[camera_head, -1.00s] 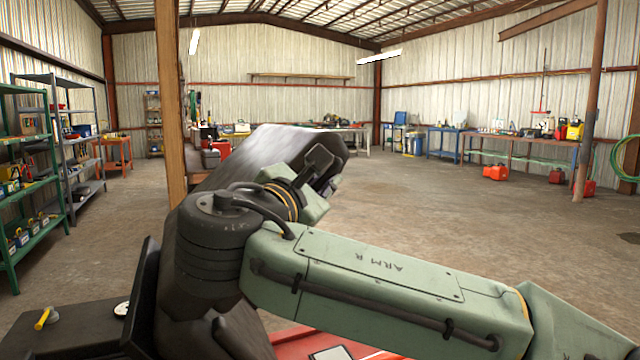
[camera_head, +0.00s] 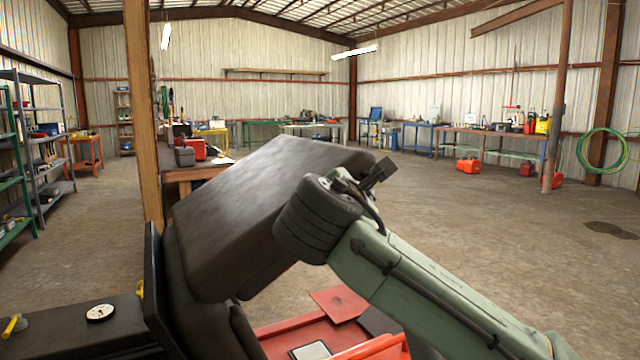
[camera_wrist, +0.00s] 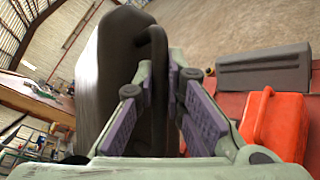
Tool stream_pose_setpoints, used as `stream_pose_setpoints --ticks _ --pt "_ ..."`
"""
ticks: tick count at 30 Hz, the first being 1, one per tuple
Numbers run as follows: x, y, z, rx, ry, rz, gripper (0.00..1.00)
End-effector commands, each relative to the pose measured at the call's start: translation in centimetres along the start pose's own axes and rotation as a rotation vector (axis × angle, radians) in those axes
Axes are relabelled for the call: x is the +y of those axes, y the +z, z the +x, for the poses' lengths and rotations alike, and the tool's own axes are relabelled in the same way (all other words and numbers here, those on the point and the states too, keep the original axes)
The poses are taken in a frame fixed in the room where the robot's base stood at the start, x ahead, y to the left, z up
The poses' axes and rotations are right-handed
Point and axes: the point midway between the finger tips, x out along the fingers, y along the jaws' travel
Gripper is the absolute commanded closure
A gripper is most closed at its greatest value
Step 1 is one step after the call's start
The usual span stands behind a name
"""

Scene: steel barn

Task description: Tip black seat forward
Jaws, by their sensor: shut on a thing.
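The black seat (camera_head: 250,205) fills the middle of the head view as a thick padded slab. It stands tilted, with its upper end toward the right and its lower end down at the left. It also shows in the wrist view (camera_wrist: 112,62) at the left. There my gripper (camera_wrist: 161,78) is closed around a dark bar or handle (camera_wrist: 157,42) beside the seat's edge, one purple-padded finger on each side. In the head view my arm reaches in from the lower right, and my fingers are hidden or hard to make out there.
A red body with a red panel (camera_head: 338,304) lies below the seat. A dark surface with a round gauge (camera_head: 100,312) and a yellow lever (camera_head: 14,326) is at lower left. A wooden post (camera_head: 143,110) and a bench (camera_head: 186,173) stand behind.

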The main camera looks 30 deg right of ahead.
Motion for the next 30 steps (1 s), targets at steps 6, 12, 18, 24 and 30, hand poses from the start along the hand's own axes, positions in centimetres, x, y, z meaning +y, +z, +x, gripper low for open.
stream_pose_setpoints --ticks 6,12,18,24,30 --pt "-1.9 0.8 2.1 0.029 -0.016 0.035 1.0" --pt "-1.9 0.9 2.2 0.03 -0.014 0.035 1.0" --pt "-1.9 0.9 2.1 0.029 -0.013 0.035 0.85" --pt "-1.9 0.9 2.1 0.03 -0.014 0.036 0.8" --pt "-1.9 0.9 2.1 0.03 -0.013 0.037 0.8"
